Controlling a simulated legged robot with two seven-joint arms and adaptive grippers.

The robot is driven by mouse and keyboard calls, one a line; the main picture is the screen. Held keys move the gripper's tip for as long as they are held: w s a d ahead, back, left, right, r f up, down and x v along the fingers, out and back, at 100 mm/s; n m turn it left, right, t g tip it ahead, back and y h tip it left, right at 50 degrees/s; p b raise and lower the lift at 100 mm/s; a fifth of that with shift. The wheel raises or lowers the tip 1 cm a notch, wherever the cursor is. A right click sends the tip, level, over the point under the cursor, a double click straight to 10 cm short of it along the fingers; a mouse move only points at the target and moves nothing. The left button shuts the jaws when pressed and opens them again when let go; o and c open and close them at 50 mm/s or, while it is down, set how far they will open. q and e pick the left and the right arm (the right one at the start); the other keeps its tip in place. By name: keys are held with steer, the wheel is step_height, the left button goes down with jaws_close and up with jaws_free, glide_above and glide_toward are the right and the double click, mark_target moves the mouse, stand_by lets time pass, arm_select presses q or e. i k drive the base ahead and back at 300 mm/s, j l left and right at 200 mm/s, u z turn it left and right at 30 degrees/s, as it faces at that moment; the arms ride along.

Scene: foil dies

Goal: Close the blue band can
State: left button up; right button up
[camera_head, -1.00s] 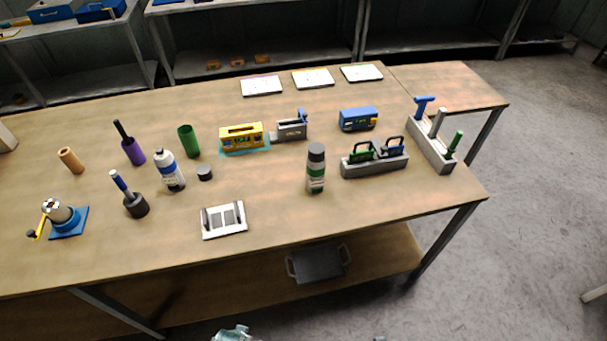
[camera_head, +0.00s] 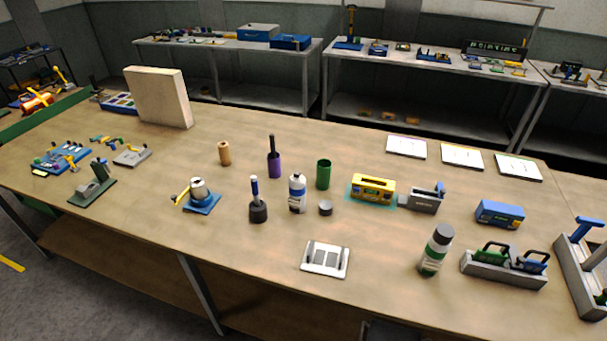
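The blue band can (camera_head: 297,194) is a white bottle with a dark blue band, standing upright near the middle of the table. Its top looks white, with no dark cap on it. A short dark grey round cap (camera_head: 325,208) lies on the table just right of it, apart from it. A similar can with a green band (camera_head: 436,250) stands to the right with a dark cap on top. Neither of my grippers is in view.
A green cup (camera_head: 323,174) stands behind the cap. A brush in a dark pot (camera_head: 258,200) and a purple holder (camera_head: 274,158) are left of the can. A white plate with grey pads (camera_head: 325,259) lies in front. The wooden table (camera_head: 200,255) is clear at the front left.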

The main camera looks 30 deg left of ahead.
mark_target(297, 187)
steer(key=u, duration=1.05)
